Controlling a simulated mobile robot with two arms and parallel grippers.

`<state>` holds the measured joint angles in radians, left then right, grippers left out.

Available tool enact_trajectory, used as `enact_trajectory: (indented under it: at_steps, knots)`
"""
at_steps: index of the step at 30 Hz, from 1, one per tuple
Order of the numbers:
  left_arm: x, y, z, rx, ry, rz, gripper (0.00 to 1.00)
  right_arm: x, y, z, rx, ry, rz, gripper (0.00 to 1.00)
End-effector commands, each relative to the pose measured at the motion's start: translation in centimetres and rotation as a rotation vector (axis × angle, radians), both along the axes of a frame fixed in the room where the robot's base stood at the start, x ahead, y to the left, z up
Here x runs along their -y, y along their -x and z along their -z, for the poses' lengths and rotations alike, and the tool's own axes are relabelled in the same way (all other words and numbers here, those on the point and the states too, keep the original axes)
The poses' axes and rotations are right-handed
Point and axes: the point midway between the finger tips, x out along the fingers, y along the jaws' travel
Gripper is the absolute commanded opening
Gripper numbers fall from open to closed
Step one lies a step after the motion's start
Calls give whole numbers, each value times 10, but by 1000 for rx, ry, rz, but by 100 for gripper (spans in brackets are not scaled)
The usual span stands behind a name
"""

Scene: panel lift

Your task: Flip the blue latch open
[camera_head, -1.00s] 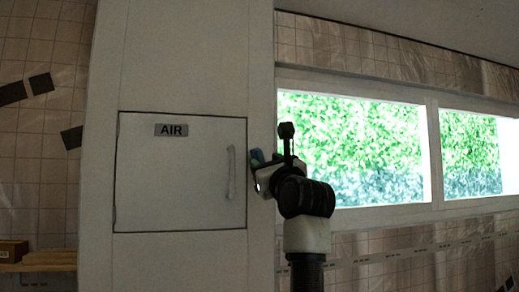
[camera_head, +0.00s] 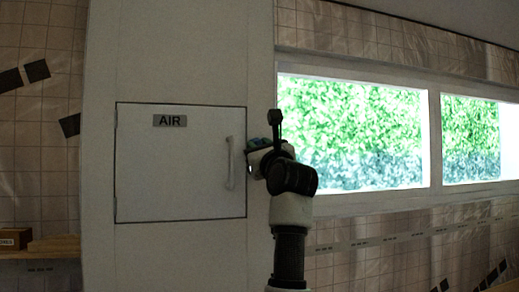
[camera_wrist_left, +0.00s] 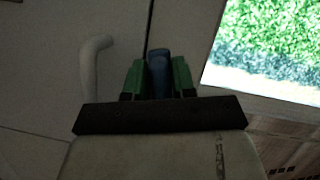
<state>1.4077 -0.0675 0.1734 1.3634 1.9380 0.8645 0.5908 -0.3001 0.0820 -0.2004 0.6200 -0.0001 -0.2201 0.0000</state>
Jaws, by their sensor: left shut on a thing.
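The blue latch (camera_wrist_left: 159,68) stands between the two green fingers of my left gripper (camera_wrist_left: 157,78) in the left wrist view. The gripper is shut on it. In the head view my left gripper (camera_head: 262,147) is just right of the AIR panel door, by the right edge of the pale cabinet. Only a small blue patch of the latch (camera_head: 257,142) shows there, and my wrist hides the rest. My right gripper is in neither view.
The flat AIR door (camera_head: 180,175) is closed in the pale cabinet (camera_head: 180,60). Its vertical handle (camera_head: 230,163) is just left of my gripper and also shows in the wrist view (camera_wrist_left: 92,65). A window (camera_head: 355,130) is on the right. A small box (camera_head: 15,238) sits on a wooden shelf (camera_head: 50,247) at lower left.

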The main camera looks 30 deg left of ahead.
Motion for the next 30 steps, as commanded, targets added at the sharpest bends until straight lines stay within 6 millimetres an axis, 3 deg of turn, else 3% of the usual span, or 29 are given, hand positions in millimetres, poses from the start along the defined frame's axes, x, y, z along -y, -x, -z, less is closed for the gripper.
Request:
enact_trajectory:
  at_steps: [15,26,27,30]
  knots:
    - [6,-7,-1,-201,-174,2,2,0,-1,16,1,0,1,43]
    - [7,-8,-2,-222,-192,0,1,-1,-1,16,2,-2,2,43]
    - [7,-8,-2,-222,-192,-1,28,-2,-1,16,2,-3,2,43]
    - [7,-8,-2,-221,-191,0,43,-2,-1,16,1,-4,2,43]
